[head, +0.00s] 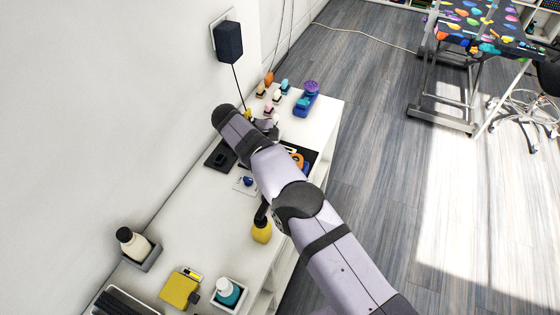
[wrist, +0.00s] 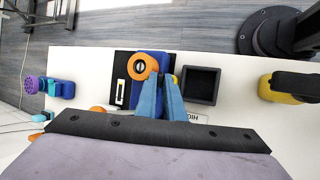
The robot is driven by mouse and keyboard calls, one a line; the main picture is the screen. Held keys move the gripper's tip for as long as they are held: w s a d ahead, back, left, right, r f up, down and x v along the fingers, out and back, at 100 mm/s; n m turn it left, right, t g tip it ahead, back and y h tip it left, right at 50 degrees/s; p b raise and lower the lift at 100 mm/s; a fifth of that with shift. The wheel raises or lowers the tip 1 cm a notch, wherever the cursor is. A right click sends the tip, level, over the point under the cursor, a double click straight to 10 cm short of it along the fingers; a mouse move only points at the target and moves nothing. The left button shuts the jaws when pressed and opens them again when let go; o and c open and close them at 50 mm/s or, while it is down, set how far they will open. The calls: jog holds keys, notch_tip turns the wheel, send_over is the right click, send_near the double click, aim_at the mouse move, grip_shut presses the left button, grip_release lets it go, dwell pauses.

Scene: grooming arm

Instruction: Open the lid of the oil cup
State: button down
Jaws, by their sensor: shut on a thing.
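In the wrist view my gripper (wrist: 162,76) has two blue fingers drawn close together. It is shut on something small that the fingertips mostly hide. Just left of the fingertips is an orange ring with a pale centre (wrist: 142,67). In the head view my arm hides most of this area.
A yellow spray bottle (head: 262,231) stands on the white counter (head: 195,222). A blue and purple item (head: 307,98) and several small bottles stand at the far end. A cream bottle (head: 133,243), a yellow block (head: 180,288) and a teal bottle (head: 228,291) are at the near end.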

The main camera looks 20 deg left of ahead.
jog(key=shift+a, duration=0.1)
jog(key=c, duration=2.2)
grip_release()
jog(key=shift+o, duration=0.2)
notch_tip(320, 180, up, 10)
jog(key=p, duration=0.1)
jog(key=shift+p, duration=0.35)
jog(key=shift+o, duration=0.7)
